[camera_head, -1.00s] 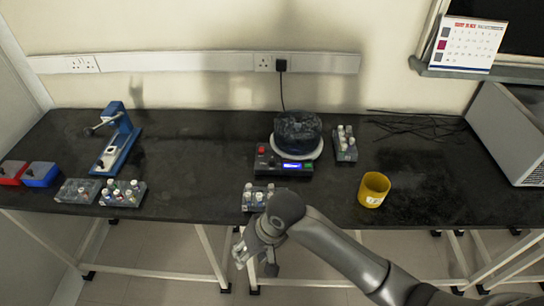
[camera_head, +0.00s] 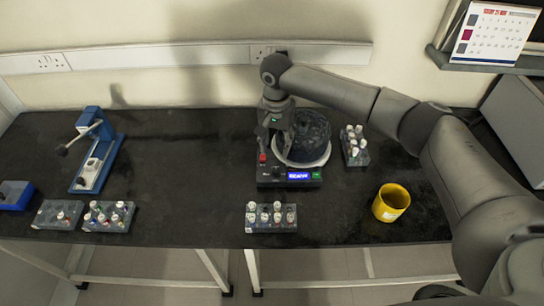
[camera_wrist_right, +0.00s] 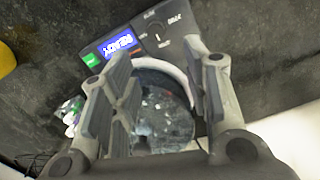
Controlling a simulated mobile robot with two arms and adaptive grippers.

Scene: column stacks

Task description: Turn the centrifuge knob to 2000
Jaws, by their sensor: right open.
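The centrifuge (camera_head: 309,143) has a dark round bowl with a pale rim, and a black control panel (camera_head: 313,178) on its front. The panel carries a lit blue display, a green button and a red button. The dark knob (camera_head: 277,173) is left of the display, small and hard to make out. The panel also shows upside down in the right wrist view (camera_wrist_right: 165,22), with the display reading READY. My right gripper (camera_head: 277,145) is open and empty, pointing down over the centrifuge's left side, behind the panel. My left gripper is not in view.
A tube rack (camera_head: 354,146) stands right of the centrifuge, another rack (camera_head: 271,218) in front of it. A yellow cup (camera_head: 391,203) stands at the front right. A blue device (camera_head: 98,155) and more racks are at the left. The tabletop between is clear.

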